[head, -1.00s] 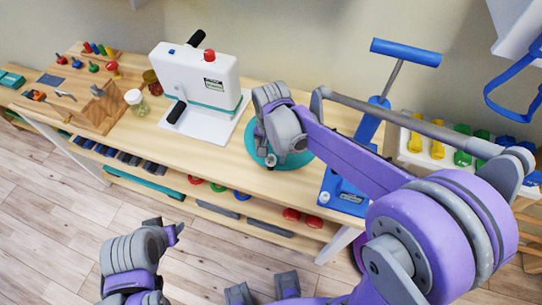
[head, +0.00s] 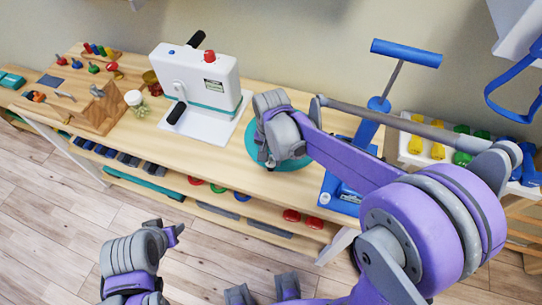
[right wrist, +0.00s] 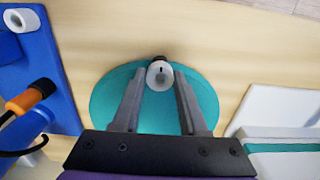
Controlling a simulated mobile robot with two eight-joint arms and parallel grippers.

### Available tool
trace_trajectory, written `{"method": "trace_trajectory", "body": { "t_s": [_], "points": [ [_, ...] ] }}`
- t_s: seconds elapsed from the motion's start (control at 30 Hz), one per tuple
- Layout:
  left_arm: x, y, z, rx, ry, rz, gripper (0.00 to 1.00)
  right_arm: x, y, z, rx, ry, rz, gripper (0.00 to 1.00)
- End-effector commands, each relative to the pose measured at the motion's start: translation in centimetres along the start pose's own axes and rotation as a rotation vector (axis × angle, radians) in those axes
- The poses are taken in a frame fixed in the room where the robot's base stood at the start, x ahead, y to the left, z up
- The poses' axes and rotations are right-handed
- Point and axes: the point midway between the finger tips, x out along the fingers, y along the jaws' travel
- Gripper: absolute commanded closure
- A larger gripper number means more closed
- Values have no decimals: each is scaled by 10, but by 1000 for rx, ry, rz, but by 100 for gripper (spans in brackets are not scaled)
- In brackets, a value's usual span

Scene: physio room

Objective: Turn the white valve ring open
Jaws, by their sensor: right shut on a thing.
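The white valve ring (right wrist: 160,75) shows in the right wrist view, with a dark mark at its middle, above a round teal base (right wrist: 205,95). My right gripper (right wrist: 161,78) has its two grey fingers on either side of the ring and is shut on it. In the head view my right gripper (head: 267,162) reaches down over the teal base (head: 296,163) on the bench and hides the ring. My left gripper (head: 177,230) is low at the left, away from the bench and in front of it; its jaw state is unclear.
A white machine (head: 200,85) with black handles stands left of the teal base. A blue stand with a T-handle (head: 405,52) is close on the right. A wooden board of pegs and tools (head: 90,115) is at the far left. The bench front between is clear.

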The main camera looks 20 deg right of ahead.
Motion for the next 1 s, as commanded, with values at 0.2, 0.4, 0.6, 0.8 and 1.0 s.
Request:
{"method": "trace_trajectory", "body": {
  "t_s": [0.2,0.4,0.6,0.8,1.0],
  "points": [
    [1,0,1,0,0,0,50,0,0,0,-21,0,0,100],
    [3,0,3,0,-2,0,50,0,0,0,-105,0,0,100],
    [7,0,6,0,-4,0,50,1,0,0,-257,0,0,100],
    [10,0,9,0,-6,0,50,1,0,0,-433,0,0,100],
    [13,0,11,0,-8,0,50,0,0,0,-593,0,0,100]
  ]
}}
